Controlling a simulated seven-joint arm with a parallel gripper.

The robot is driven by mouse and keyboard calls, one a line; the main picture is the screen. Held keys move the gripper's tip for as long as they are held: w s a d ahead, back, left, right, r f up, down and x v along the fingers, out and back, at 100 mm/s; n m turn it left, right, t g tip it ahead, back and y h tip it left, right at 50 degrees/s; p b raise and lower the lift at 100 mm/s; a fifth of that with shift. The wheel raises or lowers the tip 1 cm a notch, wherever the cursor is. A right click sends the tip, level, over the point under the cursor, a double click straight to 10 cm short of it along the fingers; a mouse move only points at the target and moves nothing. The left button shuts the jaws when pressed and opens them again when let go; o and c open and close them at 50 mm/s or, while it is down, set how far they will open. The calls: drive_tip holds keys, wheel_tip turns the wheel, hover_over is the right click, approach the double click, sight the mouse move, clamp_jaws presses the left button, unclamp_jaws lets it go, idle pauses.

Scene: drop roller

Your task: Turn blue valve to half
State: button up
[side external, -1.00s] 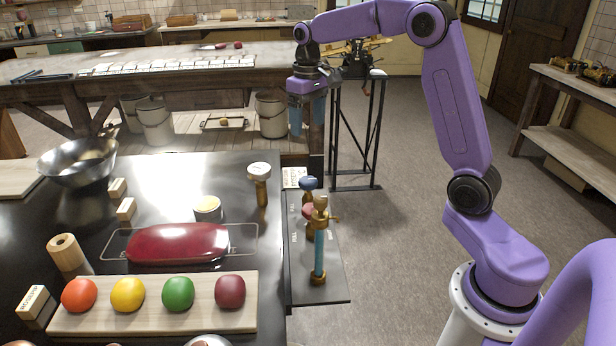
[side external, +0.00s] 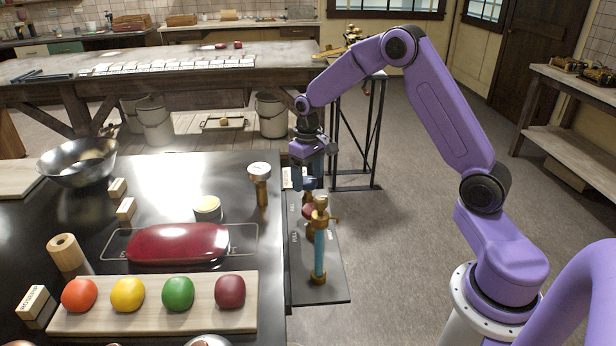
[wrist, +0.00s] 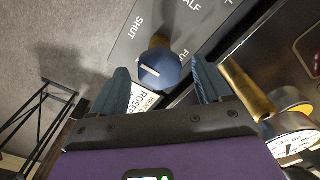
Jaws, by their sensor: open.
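The blue valve (side external: 309,184) has a round blue knob at the far end of a dark plate (side external: 325,287) beside the black table. In the wrist view the blue knob (wrist: 160,68) shows a white line across its top, on a brass stem. Lettering near it on the plate (wrist: 165,25) reads SHUT, HALF and a partly hidden FULL. My gripper (side external: 307,174) points down over the blue valve. In the wrist view my gripper (wrist: 163,80) is open, with one finger either side of the knob; contact cannot be told.
A red-knobbed valve (side external: 308,210) and a tall teal and brass post (side external: 319,245) stand close in front on the plate. A gauge on a brass stem (side external: 260,172) stands left on the table.

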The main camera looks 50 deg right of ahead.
drive_tip(key=shift+f, duration=0.25)
drive_tip(key=c, duration=1)
